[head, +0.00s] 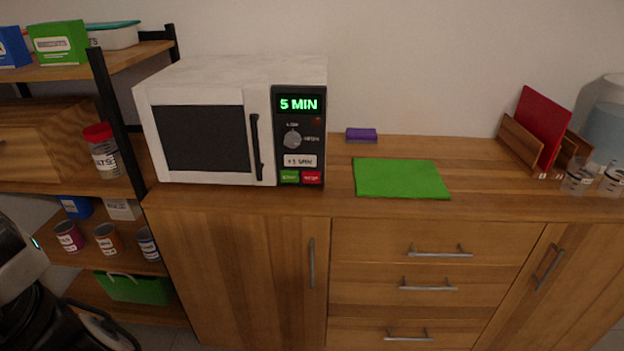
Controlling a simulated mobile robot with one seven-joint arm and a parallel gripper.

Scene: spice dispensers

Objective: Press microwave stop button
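The white microwave (235,121) stands on the left part of the wooden counter, its door closed. Its display (299,104) reads "5 MIN" in green. Below are a round knob (292,139), a pale "+5 MIN" style button (299,161), a green button (289,177) and, to its right, the red stop button (312,178). The lettering on the lower buttons is too small to read surely. My gripper does not show in this view. Nothing covers the red button.
A green mat (401,178) lies right of the microwave, with a purple sponge (361,134) behind it. A red board (543,127) in a wooden rack and glasses (577,179) stand at the right. A shelf (70,188) with jars and boxes stands at the left. The counter's middle is mostly free.

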